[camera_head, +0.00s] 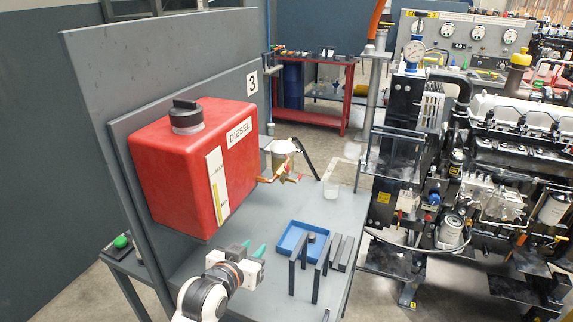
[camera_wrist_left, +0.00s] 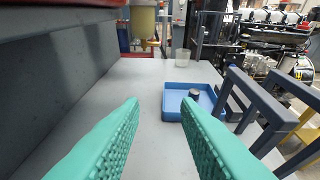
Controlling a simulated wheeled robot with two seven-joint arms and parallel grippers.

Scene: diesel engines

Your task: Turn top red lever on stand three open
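Stand three is a grey panel (camera_head: 115,80) and table with a "3" sign (camera_head: 252,83) and a red DIESEL tank (camera_head: 170,165). A brass valve fitting (camera_head: 281,172) with small red lever parts sticks out right of the tank, above the table; which lever is the top one is too small to tell. My left gripper (camera_head: 254,248) is low over the table, below the tank and well short of the valve. In the left wrist view its green fingers (camera_wrist_left: 160,106) are apart with nothing between them. My right gripper is not in view.
A blue tray (camera_wrist_left: 174,103) holding a dark round part lies ahead to the right. Dark upright brackets (camera_head: 318,270) stand beside it. A clear beaker (camera_head: 331,189) is farther back. The left table strip is clear. A large engine (camera_head: 520,150) stands right.

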